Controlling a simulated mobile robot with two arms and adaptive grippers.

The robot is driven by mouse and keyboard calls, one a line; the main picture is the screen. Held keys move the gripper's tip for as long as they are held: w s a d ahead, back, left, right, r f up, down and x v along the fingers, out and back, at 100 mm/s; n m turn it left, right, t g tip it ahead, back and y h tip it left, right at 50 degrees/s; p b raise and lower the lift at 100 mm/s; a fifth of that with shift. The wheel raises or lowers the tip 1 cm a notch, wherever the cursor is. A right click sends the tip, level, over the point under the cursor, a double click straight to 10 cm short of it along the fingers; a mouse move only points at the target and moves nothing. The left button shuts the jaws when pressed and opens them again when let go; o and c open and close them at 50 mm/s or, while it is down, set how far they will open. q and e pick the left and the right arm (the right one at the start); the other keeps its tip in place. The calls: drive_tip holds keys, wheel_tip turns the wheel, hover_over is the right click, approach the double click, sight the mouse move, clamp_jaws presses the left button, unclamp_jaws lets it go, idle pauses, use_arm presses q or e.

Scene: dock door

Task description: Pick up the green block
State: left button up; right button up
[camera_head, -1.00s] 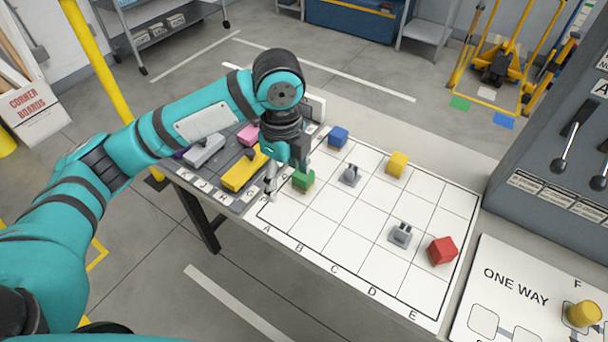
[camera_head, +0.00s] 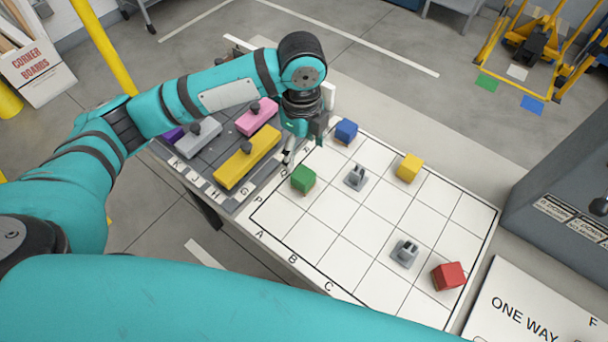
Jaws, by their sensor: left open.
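The green block (camera_head: 303,178) sits on the white gridded board (camera_head: 330,256), near its left edge. It is in full view. My left gripper (camera_head: 296,152) hangs just beyond the green block, toward the far left edge of the board. Its jaws are open and no block shows between them. A pale finger points down just up and left of the block, apart from it in the picture. The gripper's exact height above the board is hard to tell. My right gripper is out of view.
A blue block (camera_head: 346,131), yellow block (camera_head: 410,167) and red block (camera_head: 448,276) stand on the board, with two grey fixtures (camera_head: 356,177) (camera_head: 405,252). A dark tray (camera_head: 222,195) with knobbed bars lies left. My teal arm link covers the bottom.

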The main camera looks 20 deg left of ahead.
sight(303, 174)
use_arm(q)
drive_tip(key=f, duration=0.6)
drive_tip(key=shift+w+f, duration=0.3)
drive_tip(key=shift+f, duration=0.05)
drive_tip(key=shift+s+f+p, duration=0.2)
drive_tip(key=shift+f+p, duration=0.3)
drive_tip(key=shift+f, duration=0.3)
wheel_tip(303, 174, down, 4)
drive_tip(key=shift+w+f+p, duration=0.1)
drive_tip(key=shift+f+p, duration=0.1)
drive_tip(key=shift+p, duration=0.15)
drive_tip(key=shift+c, duration=0.2)
drive_tip(key=c, duration=1.2)
drive_tip(key=shift+r, duration=0.15)
